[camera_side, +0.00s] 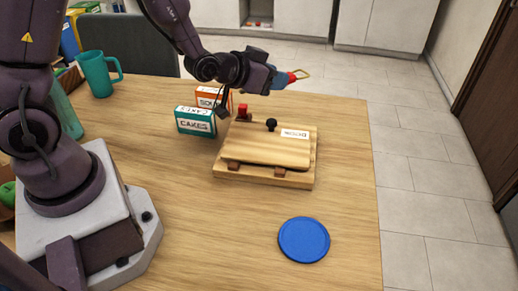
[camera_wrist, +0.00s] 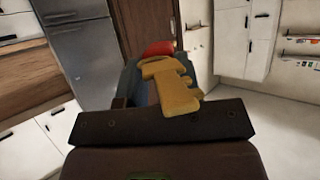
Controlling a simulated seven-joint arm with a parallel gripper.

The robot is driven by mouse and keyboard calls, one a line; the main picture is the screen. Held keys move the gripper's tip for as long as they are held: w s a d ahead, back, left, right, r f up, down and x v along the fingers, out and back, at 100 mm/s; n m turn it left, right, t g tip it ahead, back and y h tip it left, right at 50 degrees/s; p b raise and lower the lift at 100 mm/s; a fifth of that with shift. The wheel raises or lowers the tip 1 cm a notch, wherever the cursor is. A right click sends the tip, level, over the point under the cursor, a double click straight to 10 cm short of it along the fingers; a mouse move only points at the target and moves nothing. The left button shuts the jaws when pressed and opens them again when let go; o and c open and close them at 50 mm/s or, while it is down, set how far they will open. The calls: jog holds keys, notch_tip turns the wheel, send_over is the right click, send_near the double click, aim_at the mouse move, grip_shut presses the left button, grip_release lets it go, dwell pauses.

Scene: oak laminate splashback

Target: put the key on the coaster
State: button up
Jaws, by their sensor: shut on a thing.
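The yellow key (camera_side: 302,74) is held in my gripper (camera_side: 291,76), high above the far part of the table. In the wrist view the toothed key (camera_wrist: 172,85) lies across the blue finger with its red tip; the other finger is mostly hidden. My gripper is shut on the key. The coaster is most likely the round blue disc (camera_side: 304,240) lying flat on the table near the front right edge. Nothing is on it, and my gripper is well behind and above it.
A wooden stand with a sloped board (camera_side: 266,150), a black knob and a white label lies between my gripper and the disc. A teal box (camera_side: 196,121) and an orange box (camera_side: 208,97) stand left of it. A teal mug (camera_side: 97,74) is far left. Table around the disc is clear.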

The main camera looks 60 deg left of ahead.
jog(key=s+a+f, duration=0.1)
jog(key=f, duration=0.1)
jog(key=s+f+m+h, duration=0.1)
jog(key=s+a+f+h, duration=0.1)
jog(key=f, duration=0.1)
jog(key=shift+s+a+f+m, duration=0.3)
jog(key=shift+s+a+f, duration=0.05)
jog(key=s+d+m+h, duration=0.1)
jog(key=d, duration=0.1)
jog(key=s+d+m+g+h, duration=0.1)
jog(key=m+h, duration=0.1)
jog(key=shift+s+d+f, duration=0.1)
jog(key=shift+d, duration=0.3)
jog(key=shift+f, duration=4.85)
